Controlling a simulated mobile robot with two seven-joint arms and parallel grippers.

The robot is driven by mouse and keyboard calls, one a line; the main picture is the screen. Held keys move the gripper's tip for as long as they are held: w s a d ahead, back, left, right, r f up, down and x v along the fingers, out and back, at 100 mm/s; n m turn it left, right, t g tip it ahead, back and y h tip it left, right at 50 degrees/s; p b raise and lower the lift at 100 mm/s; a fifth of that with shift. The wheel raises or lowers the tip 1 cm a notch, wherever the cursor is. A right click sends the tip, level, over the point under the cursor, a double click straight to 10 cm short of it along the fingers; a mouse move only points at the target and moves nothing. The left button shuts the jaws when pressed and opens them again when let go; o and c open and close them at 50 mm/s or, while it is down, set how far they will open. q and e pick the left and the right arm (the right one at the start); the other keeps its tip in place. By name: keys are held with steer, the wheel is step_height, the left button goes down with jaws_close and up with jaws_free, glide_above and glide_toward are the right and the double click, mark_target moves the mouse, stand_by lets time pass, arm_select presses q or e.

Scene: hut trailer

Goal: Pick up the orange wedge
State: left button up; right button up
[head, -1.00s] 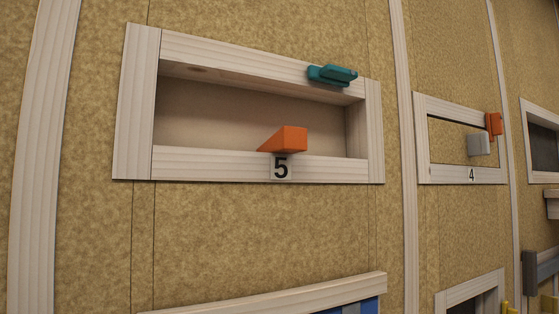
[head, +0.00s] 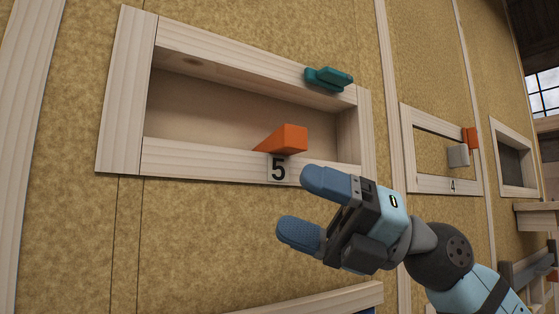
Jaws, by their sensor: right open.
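The orange wedge (head: 287,139) sits on the lower sill of the wooden wall recess marked 5 (head: 122,100), its thin end pointing left. My right gripper (head: 308,208) is in front of the wall, below and slightly right of the wedge. Its two blue fingertips are apart with nothing between them. The upper finger is close below the number 5 label (head: 279,169) in the picture; I cannot tell how far it stands from the wall. The wedge is not covered by the gripper. My left gripper does not show.
A teal latch (head: 328,78) is on the recess's upper frame. To the right, recess 4 (head: 409,150) has a grey block (head: 458,155) and an orange block (head: 470,138). A pale wooden ledge (head: 345,297) juts out below. The recess interior left of the wedge is empty.

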mark_target(296, 126)
steer(key=s+d+r+m+t+h, duration=0.1)
steer(key=d+r+m+t+h, duration=0.15)
steer(key=r+t+h, duration=0.5)
steer(key=s+d+r+m+t+h, duration=0.1)
steer(key=s+d+r+t+h, duration=0.15)
steer(key=r+t+h, duration=0.45)
steer(key=shift+g+y, duration=0.25)
steer(key=shift+g, duration=0.3)
steer(key=p+x, duration=0.1)
steer(key=x, duration=0.3)
steer(key=r+p+x, duration=0.1)
steer(key=p+x, duration=0.1)
steer(key=x, duration=0.3)
steer(key=p+x, duration=0.1)
steer(key=x, duration=0.3)
steer(key=shift+w+a+r, duration=0.1)
steer(key=shift+w+r, duration=0.1)
steer(key=shift+w, duration=0.35)
steer(key=shift+w+f, duration=0.1)
steer(key=shift+c, duration=0.7)
steer(key=c, duration=0.9)
